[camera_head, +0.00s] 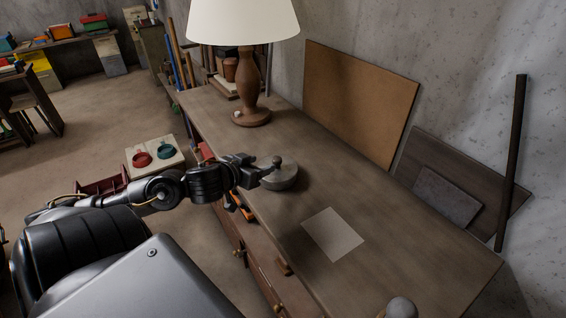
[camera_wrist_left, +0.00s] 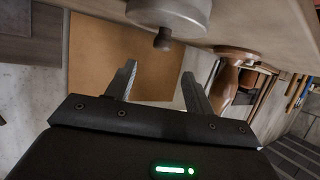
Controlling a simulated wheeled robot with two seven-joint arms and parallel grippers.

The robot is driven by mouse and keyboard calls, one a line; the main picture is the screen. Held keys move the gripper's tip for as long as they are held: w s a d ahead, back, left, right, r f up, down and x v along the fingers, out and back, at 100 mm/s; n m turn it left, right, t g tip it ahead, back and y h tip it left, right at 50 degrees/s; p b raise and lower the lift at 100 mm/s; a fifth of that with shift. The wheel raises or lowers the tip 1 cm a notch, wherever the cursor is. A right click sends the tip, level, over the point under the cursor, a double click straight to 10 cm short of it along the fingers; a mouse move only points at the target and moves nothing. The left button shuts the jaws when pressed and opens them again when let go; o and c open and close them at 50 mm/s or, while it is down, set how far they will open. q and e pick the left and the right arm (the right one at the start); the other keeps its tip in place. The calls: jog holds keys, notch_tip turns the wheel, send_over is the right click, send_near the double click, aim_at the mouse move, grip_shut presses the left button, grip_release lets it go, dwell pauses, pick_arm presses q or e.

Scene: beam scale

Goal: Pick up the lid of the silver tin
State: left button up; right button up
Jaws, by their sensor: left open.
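The round silver-grey tin (camera_head: 284,183) stands on the wooden bench top, near its front edge. Its lid has a dark round knob (camera_head: 277,161) on top. In the left wrist view the scene is upside down, with the tin (camera_wrist_left: 172,10) at the top edge and its knob (camera_wrist_left: 162,41) pointing down. My left gripper (camera_head: 262,170) is at the left side of the tin, close to the knob. Its two fingers (camera_wrist_left: 160,80) are spread in the left wrist view, with the knob beyond them and nothing held. The tin's near side is partly hidden by the gripper.
A table lamp (camera_head: 249,80) stands farther back on the bench. A pale square sheet (camera_head: 333,233) lies to the right of the tin. A grey rounded thing (camera_head: 402,308) shows at the bottom edge. A brown board (camera_head: 358,105) leans on the wall. The bench around the sheet is clear.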

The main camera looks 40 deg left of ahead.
aim_at(275, 160)
pick_arm(q)
jog(key=x, duration=0.5)
jog(key=shift+a, duration=0.1)
jog(key=shift+w+f, duration=0.2)
jog(key=shift+w, duration=0.1)
jog(key=p+x, duration=0.1)
jog(key=x, duration=0.3)
jog(key=shift+w+f, duration=0.15)
jog(key=shift+f, duration=0.1)
pick_arm(e)
jog(key=shift+s+d+r, duration=0.1)
jog(key=shift+s+r, duration=0.5)
jog(key=shift+r, duration=0.1)
pick_arm(q)
jog(key=c, duration=1.1)
jog(key=shift+a, duration=0.1)
pick_arm(e)
jog(key=shift+w, duration=0.1)
